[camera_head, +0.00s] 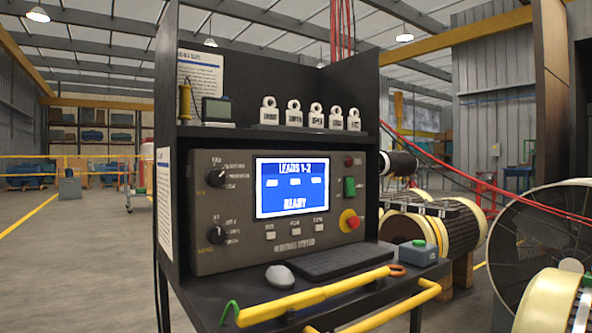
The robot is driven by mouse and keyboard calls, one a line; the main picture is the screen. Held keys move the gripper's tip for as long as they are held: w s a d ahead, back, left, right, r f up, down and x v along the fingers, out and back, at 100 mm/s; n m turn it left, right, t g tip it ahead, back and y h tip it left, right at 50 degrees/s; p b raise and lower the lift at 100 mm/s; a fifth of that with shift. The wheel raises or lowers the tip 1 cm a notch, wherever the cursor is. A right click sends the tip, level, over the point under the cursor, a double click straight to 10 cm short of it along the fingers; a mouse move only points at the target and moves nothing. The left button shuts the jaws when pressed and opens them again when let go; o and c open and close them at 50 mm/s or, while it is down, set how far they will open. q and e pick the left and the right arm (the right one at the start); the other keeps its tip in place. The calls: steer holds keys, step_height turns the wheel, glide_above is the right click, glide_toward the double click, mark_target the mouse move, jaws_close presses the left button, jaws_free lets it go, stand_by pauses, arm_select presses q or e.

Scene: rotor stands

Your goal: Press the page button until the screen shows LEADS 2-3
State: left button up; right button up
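The screen (291,187) is lit blue in a grey control panel (225,258) on a dark stand. Its top line reads LEADS 1-2 and its bottom line READY, with several small white boxes between. Below the screen is a row of small pale buttons: a left button (270,236), a middle button (295,233) and a right button (319,229). Their labels are too small to read, so I cannot tell which is the page button. Neither of my grippers is in view.
A green switch (350,187) and a red knob on a yellow base (349,221) are right of the screen. Wound rotors stand at right; the floor at left is open.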

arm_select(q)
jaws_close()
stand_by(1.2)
